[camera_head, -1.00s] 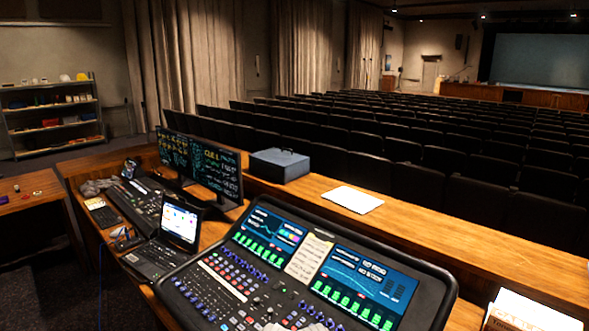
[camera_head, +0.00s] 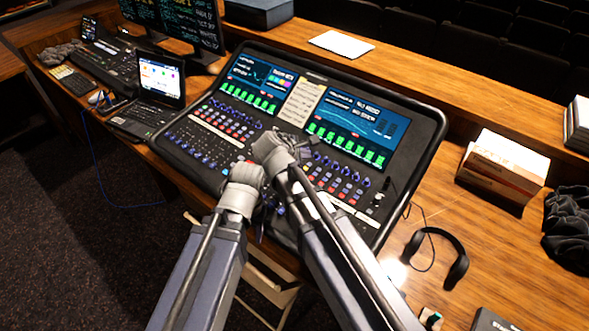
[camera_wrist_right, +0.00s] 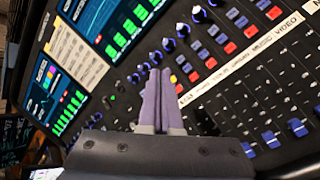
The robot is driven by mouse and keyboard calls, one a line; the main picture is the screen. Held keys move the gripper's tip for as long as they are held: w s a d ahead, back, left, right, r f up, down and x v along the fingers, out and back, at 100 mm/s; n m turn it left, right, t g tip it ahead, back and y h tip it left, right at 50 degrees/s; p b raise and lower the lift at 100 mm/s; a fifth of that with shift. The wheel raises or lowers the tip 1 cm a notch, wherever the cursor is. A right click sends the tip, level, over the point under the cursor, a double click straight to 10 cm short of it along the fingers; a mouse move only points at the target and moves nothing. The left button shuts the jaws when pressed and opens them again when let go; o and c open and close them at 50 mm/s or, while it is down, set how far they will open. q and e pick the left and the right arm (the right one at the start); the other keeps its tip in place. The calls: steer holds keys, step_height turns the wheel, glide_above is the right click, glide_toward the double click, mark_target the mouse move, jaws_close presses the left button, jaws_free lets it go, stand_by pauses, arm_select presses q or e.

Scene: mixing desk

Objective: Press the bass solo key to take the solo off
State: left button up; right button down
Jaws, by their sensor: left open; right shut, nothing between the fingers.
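The mixing desk (camera_head: 425,122) fills the middle of the head view, with two lit screens and rows of coloured keys. My right gripper (camera_wrist_right: 160,84) is shut and empty over the panel in the right wrist view. Its tips are close to blue knobs (camera_wrist_right: 168,45) and a row of blue and red keys (camera_wrist_right: 211,62). I cannot read which key is bass solo. In the head view my right gripper (camera_head: 272,148) covers part of the desk. My left gripper (camera_head: 242,176) is open beside it, over the desk's front part.
A laptop (camera_head: 158,92) stands left of the desk, with a smaller console (camera_head: 103,68) beyond. Headphones (camera_head: 440,252) lie on the table to the right. A box (camera_head: 505,165) and dark cloth (camera_head: 568,225) are at the right. White paper (camera_head: 340,44) lies behind the desk.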

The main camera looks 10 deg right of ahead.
mark_target(306, 169)
arm_select(q)
steer(key=shift+w+a+f, duration=0.1)
steer(key=shift+a+f, duration=0.05)
steer(key=shift+a, duration=0.35)
arm_select(e)
steer(key=w+n, duration=0.1)
steer(key=w+a+r+n+t, duration=0.1)
steer(key=w, duration=0.1)
steer(key=shift+r, duration=0.2)
steer(key=shift+s, duration=0.1)
arm_select(q)
step_height(306, 169, down, 9)
steer(key=b, duration=0.9)
arm_select(e)
steer(key=f, duration=0.9)
steer(key=shift+w+d, duration=0.35)
arm_select(q)
steer(key=shift+f+b, duration=0.25)
steer(key=shift+b, duration=0.15)
arm_select(e)
steer(key=shift+f, duration=0.3)
